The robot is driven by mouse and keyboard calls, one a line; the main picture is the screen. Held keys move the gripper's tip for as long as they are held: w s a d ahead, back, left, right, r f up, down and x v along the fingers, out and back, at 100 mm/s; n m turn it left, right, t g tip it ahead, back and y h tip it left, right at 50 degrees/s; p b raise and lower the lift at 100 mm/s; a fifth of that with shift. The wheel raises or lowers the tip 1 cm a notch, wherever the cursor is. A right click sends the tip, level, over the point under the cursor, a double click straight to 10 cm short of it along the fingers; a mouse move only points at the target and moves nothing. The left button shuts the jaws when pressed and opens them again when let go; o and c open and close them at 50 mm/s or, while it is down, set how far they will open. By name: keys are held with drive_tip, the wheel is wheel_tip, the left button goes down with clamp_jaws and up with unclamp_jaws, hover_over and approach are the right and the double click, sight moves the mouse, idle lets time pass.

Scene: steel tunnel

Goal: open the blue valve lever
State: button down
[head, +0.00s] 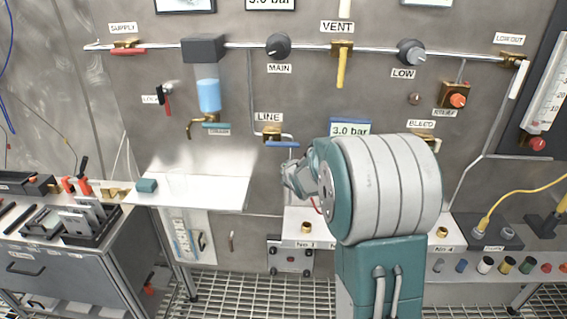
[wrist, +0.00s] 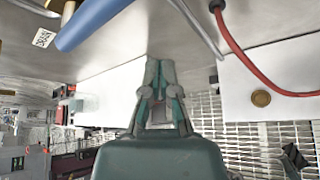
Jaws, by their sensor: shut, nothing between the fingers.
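The blue valve lever (head: 282,144) is on the brass LINE valve (head: 271,133) on the steel wall. In the head view it lies about level, its free end to the right. In the wrist view a blue lever (wrist: 95,24) crosses the upper left, close to the camera, beside a label. My gripper (head: 292,182) is below the lever in the head view, partly hidden by my arm. In the wrist view my gripper (wrist: 160,64) is shut and empty, its tips to the right of the lever and apart from it.
A steel shelf (head: 200,190) is to the left. A gauge display (head: 350,128) is right of the LINE valve, partly behind my arm. A teal lever (head: 215,125) sits at the drain tap, upper left. A red cable (wrist: 240,50) hangs at the right in the wrist view.

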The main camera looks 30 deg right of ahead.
drive_tip(key=s+a+r+m+g, duration=0.1)
drive_tip(key=s+a+r+m, duration=0.2)
drive_tip(key=s+m, duration=0.3)
drive_tip(key=s+a+r+m+g, duration=0.1)
drive_tip(key=s+a+r+m, duration=0.2)
drive_tip(key=s, duration=0.5)
drive_tip(key=s+a+r+m+g, duration=0.2)
drive_tip(key=s+a+m, duration=0.25)
drive_tip(key=s, duration=0.25)
drive_tip(key=s+a+f+m+g+y, duration=0.1)
drive_tip(key=s+a+m, duration=0.2)
drive_tip(key=s+m, duration=0.3)
drive_tip(key=s+a+f+m+g+y, duration=0.1)
drive_tip(key=s+a+m+g, duration=0.1)
drive_tip(key=s+m, duration=0.4)
drive_tip(key=s+a, duration=0.1)
drive_tip(key=s, duration=0.2)
drive_tip(key=shift+s+m, duration=0.1)
drive_tip(key=shift+m, duration=0.15)
